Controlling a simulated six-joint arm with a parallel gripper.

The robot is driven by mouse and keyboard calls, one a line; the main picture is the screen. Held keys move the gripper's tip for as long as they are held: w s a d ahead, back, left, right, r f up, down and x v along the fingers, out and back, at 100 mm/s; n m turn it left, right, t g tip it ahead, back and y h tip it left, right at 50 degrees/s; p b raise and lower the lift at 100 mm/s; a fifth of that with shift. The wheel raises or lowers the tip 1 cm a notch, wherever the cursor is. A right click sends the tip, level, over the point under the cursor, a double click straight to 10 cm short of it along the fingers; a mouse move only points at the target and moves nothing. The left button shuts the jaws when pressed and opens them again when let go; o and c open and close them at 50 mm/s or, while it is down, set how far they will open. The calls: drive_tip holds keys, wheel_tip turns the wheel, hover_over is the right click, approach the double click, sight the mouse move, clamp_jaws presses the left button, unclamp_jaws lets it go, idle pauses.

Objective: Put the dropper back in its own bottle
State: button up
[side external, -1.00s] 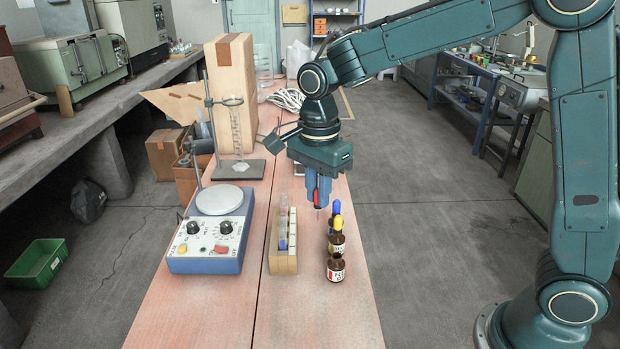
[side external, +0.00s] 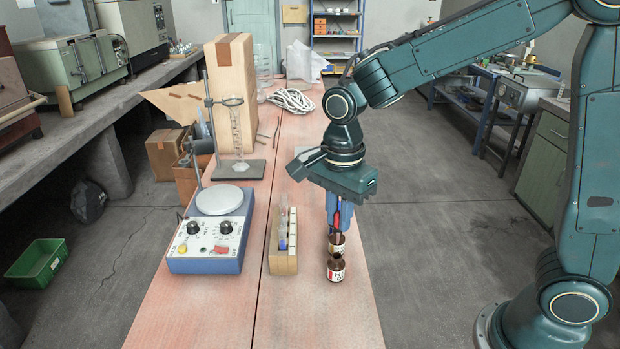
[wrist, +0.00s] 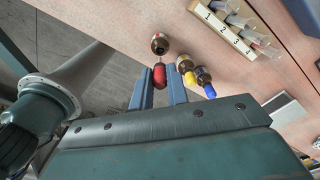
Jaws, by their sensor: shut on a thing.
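My gripper (side external: 338,226) points down over the row of bottles and is shut on the dropper's red bulb (wrist: 159,75). In the wrist view my fingers (wrist: 159,92) are on either side of the bulb, and its thin tip points toward the open bottle. The open brown bottle (side external: 336,269) stands nearest the side camera, uncapped, with a white label; the wrist view also shows it (wrist: 159,44). Behind it stands a second brown bottle (side external: 343,246), with a yellow bulb (wrist: 186,66). A blue-bulbed bottle (wrist: 204,81) stands beyond, hidden in the side view by my gripper.
A wooden rack (side external: 283,264) with tubes, numbered in the wrist view, stands left of the bottles. A blue hotplate (side external: 207,262) is further left, with a stand and cylinder (side external: 237,135) behind. The bench's front right is clear.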

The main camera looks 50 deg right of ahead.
drive_tip(key=shift+f, duration=1.15)
drive_tip(key=shift+f, duration=2.05)
idle(0.6)
drive_tip(key=o, duration=0.7)
drive_tip(key=shift+c, duration=0.2)
drive_tip(key=shift+o, duration=0.5)
drive_tip(key=o, duration=0.3)
drive_tip(key=shift+r, duration=0.15)
